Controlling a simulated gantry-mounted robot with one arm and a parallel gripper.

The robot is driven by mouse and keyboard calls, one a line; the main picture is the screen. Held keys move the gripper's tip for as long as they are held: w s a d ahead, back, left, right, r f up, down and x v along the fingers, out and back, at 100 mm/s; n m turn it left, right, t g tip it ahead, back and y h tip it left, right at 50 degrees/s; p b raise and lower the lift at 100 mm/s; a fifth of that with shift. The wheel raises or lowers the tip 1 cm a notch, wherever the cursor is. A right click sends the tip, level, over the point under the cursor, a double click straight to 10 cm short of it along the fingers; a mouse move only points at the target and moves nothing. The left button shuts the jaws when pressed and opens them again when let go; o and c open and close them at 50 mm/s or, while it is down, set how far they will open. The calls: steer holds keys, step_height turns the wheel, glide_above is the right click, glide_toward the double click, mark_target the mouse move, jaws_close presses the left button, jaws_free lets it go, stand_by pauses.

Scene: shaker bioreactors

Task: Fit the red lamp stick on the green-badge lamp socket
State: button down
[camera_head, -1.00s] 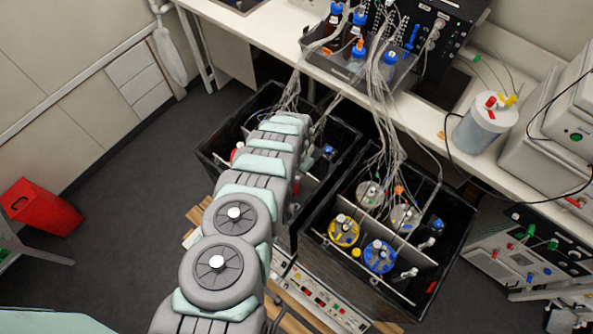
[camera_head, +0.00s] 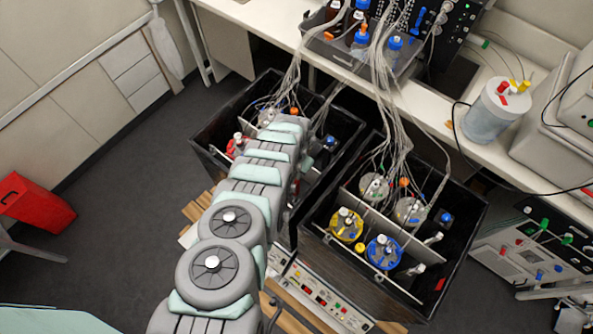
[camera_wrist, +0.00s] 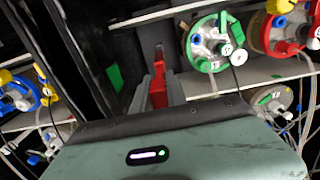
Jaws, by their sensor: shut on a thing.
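In the wrist view my gripper (camera_wrist: 158,82) is shut on the red lamp stick (camera_wrist: 158,95), whose red part shows between the grey fingers. The fingers point into a black-walled box, beside a vessel with a green lid (camera_wrist: 212,42). A green badge (camera_wrist: 115,77) is on the dark wall just left of my gripper. The lamp socket cannot be made out clearly; the fingers hide part of the space near the badge. In the head view my arm hides the gripper and the stick.
A red-lidded vessel (camera_wrist: 283,33) stands right of the green-lidded one. A pale divider (camera_wrist: 275,80) runs across the box. In the head view, a second box (camera_head: 452,270) holds vessels with yellow (camera_head: 346,224) and blue (camera_head: 383,252) lids. Loose tubes (camera_head: 392,110) hang over both boxes.

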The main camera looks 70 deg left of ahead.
mark_target(296, 181)
steer(key=shift+f+b, duration=1.7)
steer(key=shift+f, duration=0.6)
steer(key=shift+r, duration=0.25)
steer(key=shift+w+p, duration=0.1)
steer(key=shift+p, duration=0.2)
steer(key=shift+f+b, duration=1.95)
steer(key=shift+f, duration=0.15)
stand_by(0.7)
steer(key=c, duration=1.3)
jaws_free()
steer(key=shift+o, duration=0.2)
steer(key=shift+r, duration=0.15)
